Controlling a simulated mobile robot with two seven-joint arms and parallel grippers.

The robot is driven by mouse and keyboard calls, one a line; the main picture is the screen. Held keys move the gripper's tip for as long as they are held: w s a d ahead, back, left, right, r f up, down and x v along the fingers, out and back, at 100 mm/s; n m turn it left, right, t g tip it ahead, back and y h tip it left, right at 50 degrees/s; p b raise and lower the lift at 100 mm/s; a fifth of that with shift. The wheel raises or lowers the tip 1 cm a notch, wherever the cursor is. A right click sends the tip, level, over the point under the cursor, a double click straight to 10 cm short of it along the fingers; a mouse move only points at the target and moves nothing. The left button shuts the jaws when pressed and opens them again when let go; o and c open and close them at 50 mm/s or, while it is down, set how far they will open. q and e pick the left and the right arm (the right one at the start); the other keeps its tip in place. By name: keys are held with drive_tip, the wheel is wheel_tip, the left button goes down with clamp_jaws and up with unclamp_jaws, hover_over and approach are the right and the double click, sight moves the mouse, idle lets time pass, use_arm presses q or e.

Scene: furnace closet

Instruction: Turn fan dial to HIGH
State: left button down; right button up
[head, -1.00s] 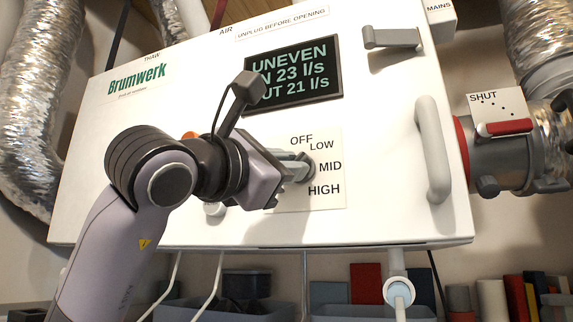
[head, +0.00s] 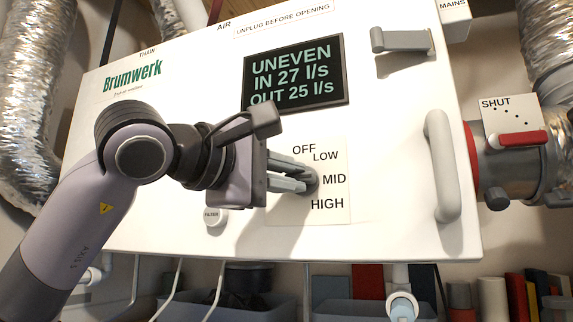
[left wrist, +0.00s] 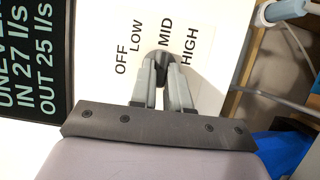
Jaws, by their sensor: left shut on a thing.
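The fan dial (head: 312,180) is a dark grey knob on a white label plate marked OFF, LOW, MID and HIGH. My left gripper (head: 303,181) is shut on it, coming from the left. In the left wrist view the dial (left wrist: 163,55) sits between the two grey fingertips (left wrist: 160,77), just below the word MID. The fingers hide much of the dial, so its exact pointer setting is hard to tell. The display (head: 293,73) reads UNEVEN, IN 27 l/s, OUT 25 l/s. My right gripper is not in view.
The white Brumwerk unit has a grey handle (head: 442,165) at right and a latch (head: 401,40) above it. A round FILTER knob (head: 215,217) sits below my wrist. A duct damper with a red lever (head: 523,138) is marked SHUT. Bins and books stand below.

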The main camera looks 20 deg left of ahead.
use_arm(q)
drive_tip(key=m, duration=0.2)
drive_tip(key=m+g+y, duration=0.1)
drive_tip(key=m, duration=0.1)
drive_tip(key=shift+d+r, duration=0.1)
drive_tip(key=shift+r, duration=0.1)
drive_tip(key=shift+d+r+m+g+y, duration=0.1)
drive_tip(key=shift+m+g+y, duration=0.65)
drive_tip(key=shift+m, duration=0.95)
drive_tip(key=c, duration=1.1)
unclamp_jaws()
drive_tip(key=b+v, duration=0.1)
drive_tip(key=v, duration=0.6)
drive_tip(key=shift+s, duration=0.15)
